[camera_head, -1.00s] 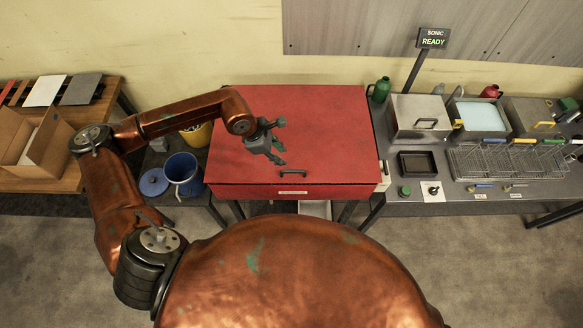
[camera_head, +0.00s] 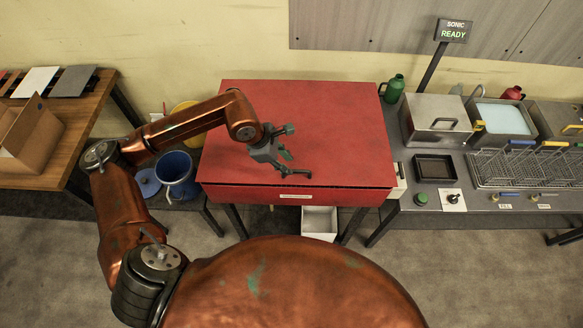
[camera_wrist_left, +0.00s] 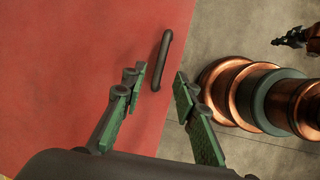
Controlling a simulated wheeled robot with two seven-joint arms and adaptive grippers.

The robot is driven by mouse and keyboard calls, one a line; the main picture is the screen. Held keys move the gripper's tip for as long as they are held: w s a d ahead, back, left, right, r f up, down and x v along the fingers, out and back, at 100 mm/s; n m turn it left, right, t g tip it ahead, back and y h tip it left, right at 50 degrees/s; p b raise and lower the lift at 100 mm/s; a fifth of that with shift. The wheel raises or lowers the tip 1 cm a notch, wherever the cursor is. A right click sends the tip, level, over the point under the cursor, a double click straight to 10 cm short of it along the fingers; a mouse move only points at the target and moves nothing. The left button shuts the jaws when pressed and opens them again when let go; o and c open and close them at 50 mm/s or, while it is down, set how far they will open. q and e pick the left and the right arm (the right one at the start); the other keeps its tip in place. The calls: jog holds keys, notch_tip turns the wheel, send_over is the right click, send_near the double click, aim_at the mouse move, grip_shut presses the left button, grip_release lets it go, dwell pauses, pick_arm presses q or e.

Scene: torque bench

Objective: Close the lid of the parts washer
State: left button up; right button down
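The red parts washer (camera_head: 292,195) stands in the middle of the head view. Its wide red lid (camera_head: 340,125) looks down, with no visible gap along the front edge. A dark handle (camera_wrist_left: 162,60) is near the lid's front edge; in the head view it is close to the gripper's fingers. My left gripper (camera_head: 288,145) is over the front part of the lid. In the left wrist view its green-padded fingers (camera_wrist_left: 160,78) are apart and empty, with the handle ahead, apparently not gripped. A dark tip on a copper arm (camera_wrist_left: 292,38), apparently my right gripper, is too small to read.
A grey bench on the right holds a dark tray (camera_head: 434,167), a steel box (camera_head: 430,115) and a wire basket (camera_head: 525,170). A blue bucket (camera_head: 178,180) stands left of the washer. A wooden table (camera_head: 75,115) with a cardboard box (camera_head: 35,135) is at far left.

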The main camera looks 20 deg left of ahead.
aim_at(291, 168)
pick_arm(q)
jog(key=shift+x, duration=2.2)
grip_shut()
